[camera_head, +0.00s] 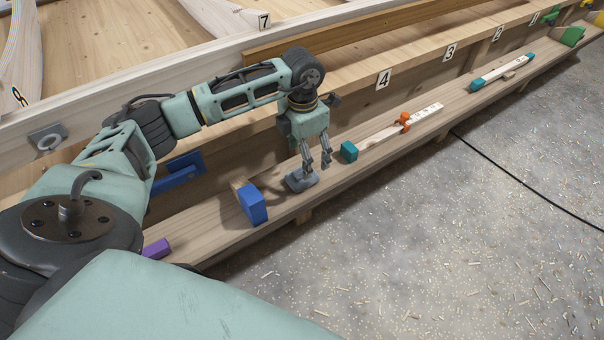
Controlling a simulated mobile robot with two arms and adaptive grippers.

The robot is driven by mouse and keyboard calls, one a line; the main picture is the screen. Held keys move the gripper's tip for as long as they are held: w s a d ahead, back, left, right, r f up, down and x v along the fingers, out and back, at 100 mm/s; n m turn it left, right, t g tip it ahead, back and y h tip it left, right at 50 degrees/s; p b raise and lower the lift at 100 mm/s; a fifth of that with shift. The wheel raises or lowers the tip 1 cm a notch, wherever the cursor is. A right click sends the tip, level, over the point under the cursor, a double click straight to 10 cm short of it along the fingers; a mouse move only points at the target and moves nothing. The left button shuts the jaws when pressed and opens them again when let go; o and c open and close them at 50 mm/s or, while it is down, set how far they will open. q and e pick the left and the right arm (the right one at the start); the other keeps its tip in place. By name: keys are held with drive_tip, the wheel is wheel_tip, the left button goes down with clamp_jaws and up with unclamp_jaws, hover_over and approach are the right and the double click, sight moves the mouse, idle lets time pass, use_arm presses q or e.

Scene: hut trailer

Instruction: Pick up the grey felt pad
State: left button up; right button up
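A small grey pad (300,182) lies on the long low wooden ledge (220,224), between a blue block and a teal-ended wooden piece. My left gripper (318,166) points down right at the pad. Its two fingers are apart with a visible gap between them. One fingertip overlaps the pad in the picture; the other is to its right. I cannot tell whether they touch it. My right gripper is not in view.
On the ledge are a blue block (254,205), a purple piece (157,249), a teal block (349,151) and a wooden bar with an orange clamp (405,121). A numbered wooden wall (350,82) rises behind. A black cable (520,183) crosses the shaving-strewn floor.

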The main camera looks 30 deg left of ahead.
use_arm(q)
drive_tip(key=f, duration=0.4)
drive_tip(key=f+b, duration=0.1)
drive_tip(key=f, duration=0.2)
drive_tip(key=shift+s+a+f, duration=0.2)
drive_tip(key=shift+f, duration=0.15)
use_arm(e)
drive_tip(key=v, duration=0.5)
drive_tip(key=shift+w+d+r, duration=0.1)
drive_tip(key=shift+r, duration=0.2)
use_arm(q)
drive_tip(key=shift+c, duration=0.2)
drive_tip(key=c, duration=1.2)
drive_tip(key=shift+r, duration=0.2)
drive_tip(key=shift+r, duration=0.25)
wheel_tip(320, 180, up, 4)
drive_tip(key=shift+w+p, duration=0.15)
drive_tip(key=shift+p, duration=0.2)
drive_tip(key=w+d+r, duration=0.4)
drive_tip(key=w+r, duration=0.2)
drive_tip(key=w, duration=0.4)
drive_tip(key=shift+w+d, duration=0.2)
drive_tip(key=shift+d, duration=0.1)
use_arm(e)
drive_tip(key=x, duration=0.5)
use_arm(q)
drive_tip(key=shift+r, duration=0.1)
